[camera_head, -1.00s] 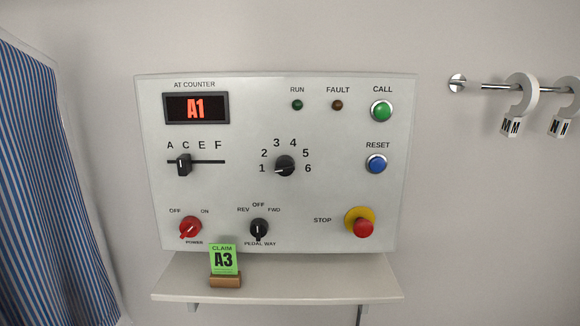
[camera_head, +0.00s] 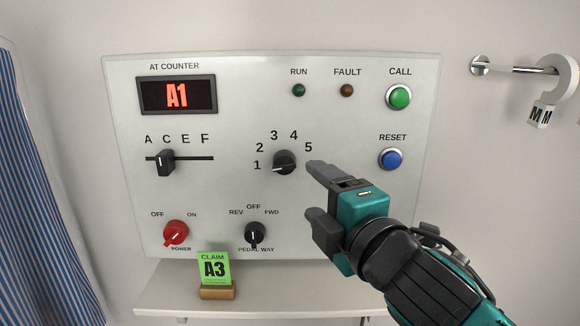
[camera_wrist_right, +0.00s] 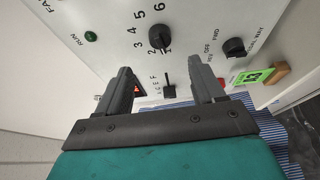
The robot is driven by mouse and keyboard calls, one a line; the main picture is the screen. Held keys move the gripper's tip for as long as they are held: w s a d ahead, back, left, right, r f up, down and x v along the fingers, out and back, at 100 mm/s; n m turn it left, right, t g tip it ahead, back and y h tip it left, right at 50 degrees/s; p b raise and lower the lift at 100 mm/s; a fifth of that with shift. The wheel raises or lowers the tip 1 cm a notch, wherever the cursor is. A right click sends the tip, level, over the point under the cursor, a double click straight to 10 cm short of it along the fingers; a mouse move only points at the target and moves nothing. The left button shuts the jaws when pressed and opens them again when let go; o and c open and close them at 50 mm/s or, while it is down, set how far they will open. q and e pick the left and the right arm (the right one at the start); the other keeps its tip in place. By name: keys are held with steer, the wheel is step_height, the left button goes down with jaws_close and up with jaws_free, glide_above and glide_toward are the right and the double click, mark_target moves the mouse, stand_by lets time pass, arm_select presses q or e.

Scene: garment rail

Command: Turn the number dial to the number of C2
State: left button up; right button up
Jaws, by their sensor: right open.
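The number dial (camera_head: 284,163) is a black knob on the white control panel (camera_head: 340,225), with numbers in an arc around it. Its white mark points left toward 1. It also shows in the right wrist view (camera_wrist_right: 159,37). My right gripper (camera_head: 316,190) is open and empty, in front of the panel just right of and below the dial, apart from it; it hides the 6. Its two fingers show in the right wrist view (camera_wrist_right: 162,85). The letter slider (camera_head: 165,162) stands at C. The counter display (camera_head: 177,95) reads A1. My left gripper is not in view.
Below are the red power knob (camera_head: 176,233) and the pedal way knob (camera_head: 255,234). The green call button (camera_head: 398,96) and blue reset button (camera_head: 391,159) are at right. A green claim card (camera_head: 213,268) reading A3 stands on the shelf (camera_head: 160,300). My right arm hides the stop button.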

mark_target(289, 169)
steer(key=x, duration=1.1)
steer(key=shift+p, duration=0.3)
steer(key=c, duration=1.1)
